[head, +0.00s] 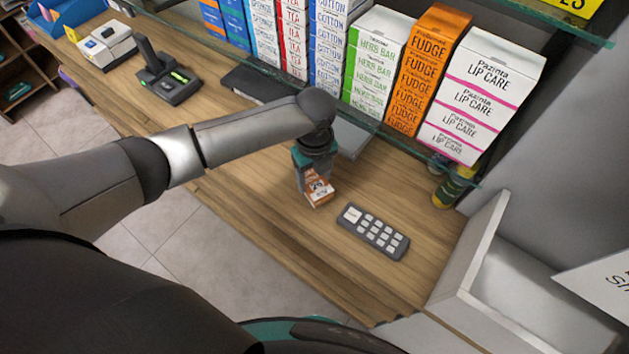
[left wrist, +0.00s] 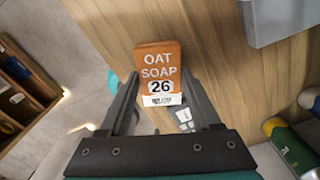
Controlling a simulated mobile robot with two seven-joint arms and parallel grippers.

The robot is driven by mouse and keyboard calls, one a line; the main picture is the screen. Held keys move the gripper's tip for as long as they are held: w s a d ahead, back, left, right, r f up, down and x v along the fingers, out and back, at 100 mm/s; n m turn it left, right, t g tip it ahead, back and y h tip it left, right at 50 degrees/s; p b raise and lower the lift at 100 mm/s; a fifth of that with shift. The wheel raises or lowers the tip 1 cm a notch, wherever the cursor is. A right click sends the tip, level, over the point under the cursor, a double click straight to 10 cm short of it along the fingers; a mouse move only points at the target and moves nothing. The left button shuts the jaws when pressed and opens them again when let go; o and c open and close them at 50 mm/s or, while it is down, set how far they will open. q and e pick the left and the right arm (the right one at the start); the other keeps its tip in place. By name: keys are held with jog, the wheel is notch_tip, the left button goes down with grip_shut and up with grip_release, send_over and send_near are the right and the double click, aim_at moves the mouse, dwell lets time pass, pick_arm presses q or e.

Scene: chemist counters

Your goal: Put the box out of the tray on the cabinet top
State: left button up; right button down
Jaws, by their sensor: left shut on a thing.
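The box (head: 320,193) is small, orange and white. In the left wrist view the box (left wrist: 159,70) reads "OAT SOAP 26". My left gripper (head: 309,183) is shut on it, with one finger on each side, low over the wooden cabinet top (head: 285,215). I cannot tell whether the box touches the wood. A grey flat-sided thing (head: 352,137), partly hidden behind my gripper, may be the tray; a grey piece also shows in the left wrist view (left wrist: 282,18). My right gripper is not in view.
A dark keypad (head: 374,231) lies right of the box. Stacked cartons (head: 480,95) stand on a glass shelf (head: 400,145) behind. A white open bin (head: 475,260) is at the right. A card terminal (head: 167,78) stands far left. Wood left of the box is clear.

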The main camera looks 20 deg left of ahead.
aim_at(315, 181)
pick_arm(q)
jog(key=shift+f, duration=1.05)
jog(key=shift+f, duration=0.1)
jog(key=o, duration=1.4)
jog(key=shift+r, duration=0.2)
notch_tip(315, 181, up, 12)
jog(key=shift+f+p, duration=0.1)
jog(key=shift+p, duration=0.45)
